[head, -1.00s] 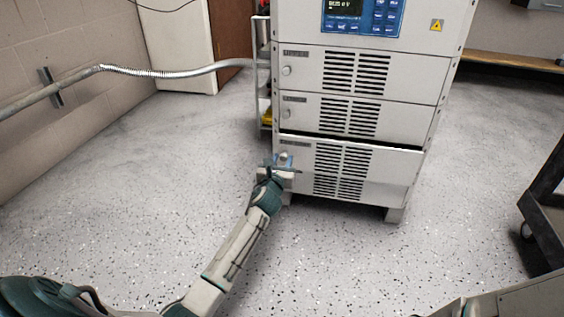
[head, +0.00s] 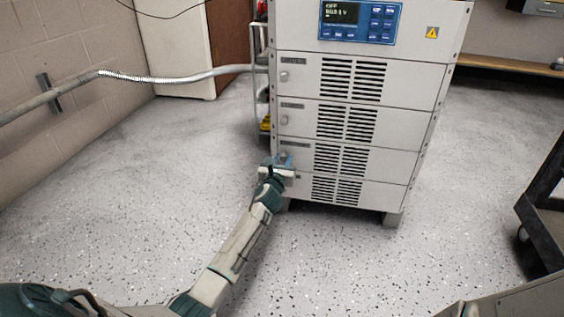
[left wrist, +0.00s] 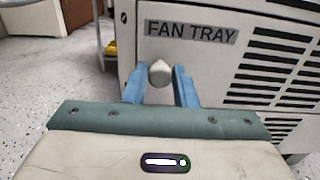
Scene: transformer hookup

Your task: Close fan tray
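The fan tray (head: 390,165) is the light grey slotted front panel low in the cabinet, in the head view. It looks flush with the panels around it. Its label "FAN TRAY" (left wrist: 191,32) reads clearly in the left wrist view. A pale round knob (left wrist: 160,73) sits below the label. My left gripper (head: 283,161) is at the tray's left end. In the left wrist view its two blue fingers (left wrist: 160,84) stand on either side of the knob, with narrow gaps showing. My right gripper is out of view.
The cabinet (head: 362,105) has two similar slotted panels above the tray and a blue control panel (head: 358,22) on top. A dark cart (head: 545,205) stands at the right. A metal conduit (head: 150,73) runs along the left wall. The floor in front is clear.

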